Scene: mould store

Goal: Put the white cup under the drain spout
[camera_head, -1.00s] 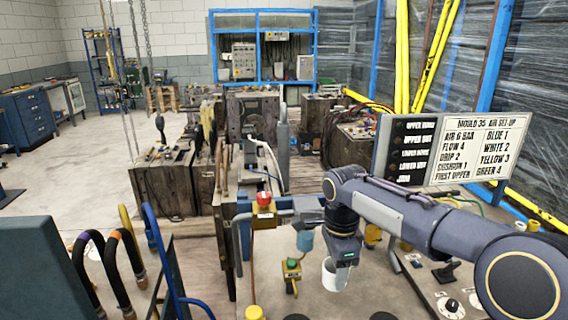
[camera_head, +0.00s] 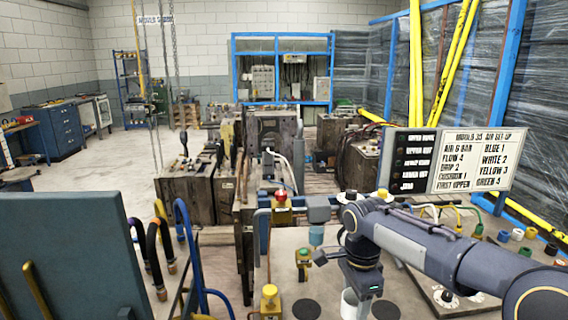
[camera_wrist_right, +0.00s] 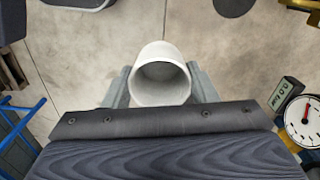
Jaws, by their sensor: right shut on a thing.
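The white cup (camera_head: 349,303) is held by my right gripper (camera_head: 362,291) over the bench, roughly upright in the head view. In the right wrist view the cup (camera_wrist_right: 160,78) sits between the two grey fingers of the right gripper (camera_wrist_right: 161,90), its open mouth towards the camera, and looks empty. My left gripper is not in view.
Dark discs (camera_head: 306,309) lie on the bench. A dial gauge (camera_wrist_right: 303,120) is at right in the wrist view. A label board (camera_head: 445,160) stands behind my right arm.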

